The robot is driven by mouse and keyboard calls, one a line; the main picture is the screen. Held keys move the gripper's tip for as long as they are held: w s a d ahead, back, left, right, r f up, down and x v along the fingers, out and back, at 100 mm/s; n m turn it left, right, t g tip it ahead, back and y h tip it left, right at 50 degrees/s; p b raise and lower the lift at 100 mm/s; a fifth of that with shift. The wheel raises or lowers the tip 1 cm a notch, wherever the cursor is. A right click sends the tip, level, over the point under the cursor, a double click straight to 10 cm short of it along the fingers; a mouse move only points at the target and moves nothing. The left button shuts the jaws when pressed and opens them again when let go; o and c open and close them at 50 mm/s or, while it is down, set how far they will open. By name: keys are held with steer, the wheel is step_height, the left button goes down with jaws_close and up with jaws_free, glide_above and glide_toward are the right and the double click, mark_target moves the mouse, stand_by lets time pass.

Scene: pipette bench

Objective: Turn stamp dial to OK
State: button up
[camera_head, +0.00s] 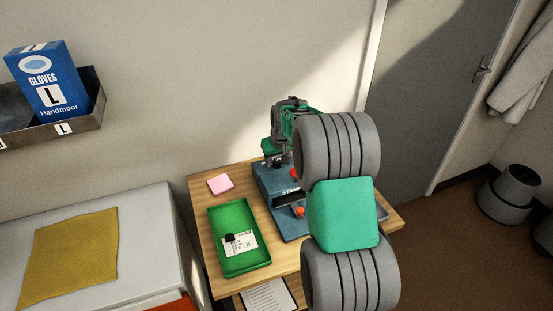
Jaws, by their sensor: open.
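A blue stamp device (266,186) with white lettering, partly readable as "STAM", stands on a small wooden table. A red part (299,211) shows at its front beside a black part. Another bit of red shows higher up, at the edge of my arm. My grey and green arm covers the device's right side, and I cannot make out the dial or its setting. My gripper (289,108) is at the far end of the arm, above the back of the device. It looks small and dark, and its fingertips are hard to make out. I cannot tell whether it touches anything.
A green tray (226,265) with a labelled item lies on the wooden table (203,193), near a pink note pad (220,184). A white cabinet with a yellow cloth (70,258) stands left. A glove box (48,80) sits on a wall shelf.

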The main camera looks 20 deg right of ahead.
steer(key=shift+c, duration=0.5)
jaws_close()
steer(key=shift+n, duration=0.3)
steer(key=n+y+b, duration=0.1)
steer(key=n, duration=0.2)
steer(key=shift+d+y, duration=0.15)
steer(key=shift+y, duration=0.15)
steer(key=n+y, duration=0.1)
steer(key=n, duration=0.1)
steer(key=n+g, duration=0.1)
steer(key=n, duration=0.2)
steer(key=shift+r+y, duration=0.1)
steer(key=shift+y, duration=0.3)
steer(key=n+g+y+p, duration=0.1)
steer(key=n+p, duration=0.2)
steer(key=n, duration=0.1)
steer(key=shift+d+r+p, duration=0.1)
steer(key=shift+r+p, duration=0.1)
steer(key=shift+p, duration=0.2)
steer(key=n+p, duration=0.2)
steer(key=shift+w+g+p, duration=0.1)
steer(key=shift+g+p, duration=0.25)
steer(key=shift+g, duration=0.05)
steer(key=shift+f+n+y+p, duration=0.2)
steer(key=shift+n+y+p, duration=0.1)
steer(key=shift+n+p, duration=0.4)
steer(key=shift+f+g, duration=0.1)
steer(key=shift+g, duration=0.2)
